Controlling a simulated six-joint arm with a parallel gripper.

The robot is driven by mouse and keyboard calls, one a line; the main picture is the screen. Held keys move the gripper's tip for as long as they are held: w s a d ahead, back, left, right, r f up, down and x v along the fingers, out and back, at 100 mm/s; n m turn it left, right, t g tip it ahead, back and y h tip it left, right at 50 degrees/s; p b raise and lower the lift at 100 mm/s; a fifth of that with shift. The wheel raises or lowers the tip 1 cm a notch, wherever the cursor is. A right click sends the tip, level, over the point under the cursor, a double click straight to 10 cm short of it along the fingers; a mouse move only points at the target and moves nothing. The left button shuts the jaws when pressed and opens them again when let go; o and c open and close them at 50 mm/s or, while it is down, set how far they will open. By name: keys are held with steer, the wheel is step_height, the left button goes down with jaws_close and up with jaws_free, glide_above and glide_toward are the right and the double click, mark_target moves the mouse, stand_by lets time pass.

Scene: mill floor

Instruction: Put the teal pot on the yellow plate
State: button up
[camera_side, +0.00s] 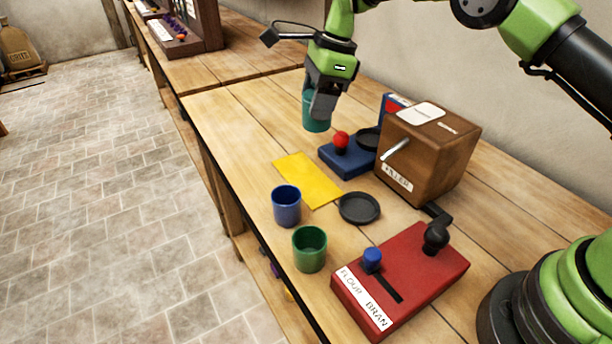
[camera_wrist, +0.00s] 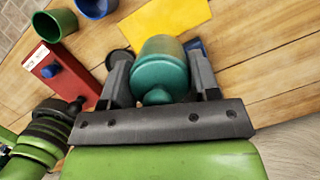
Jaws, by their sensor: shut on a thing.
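The teal pot (camera_side: 317,121) is between the fingers of my gripper (camera_side: 321,104), which is shut on it. In the wrist view the teal pot (camera_wrist: 160,68) sits between both fingers of my gripper (camera_wrist: 163,82). In the side view one finger covers part of the pot; I cannot tell whether its base touches the table. The yellow plate (camera_side: 308,180) is a flat yellow rectangle on the table, nearer the side camera than the pot. It also shows at the top of the wrist view (camera_wrist: 178,15), with nothing on it.
A blue cup (camera_side: 286,207) and a green cup (camera_side: 309,250) stand near the table's front edge. A black dish (camera_side: 359,208) lies beside the plate. A blue base with a red knob (camera_side: 341,140), a brown filler box (camera_side: 428,150) and a red lever box (camera_side: 400,280) stand close by.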

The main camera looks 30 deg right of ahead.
steer(key=f+m, duration=0.1)
steer(key=f, duration=0.3)
steer(key=w+a+f+m, duration=0.1)
steer(key=f+m, duration=0.1)
steer(key=f, duration=0.2)
steer(key=w+f+m+t, duration=0.1)
steer(key=f+m, duration=0.1)
steer(key=f, duration=0.2)
steer(key=shift+a+h, duration=0.4)
steer(key=o, duration=1.3)
steer(key=shift+f, duration=0.15)
steer(key=shift+c, duration=0.2)
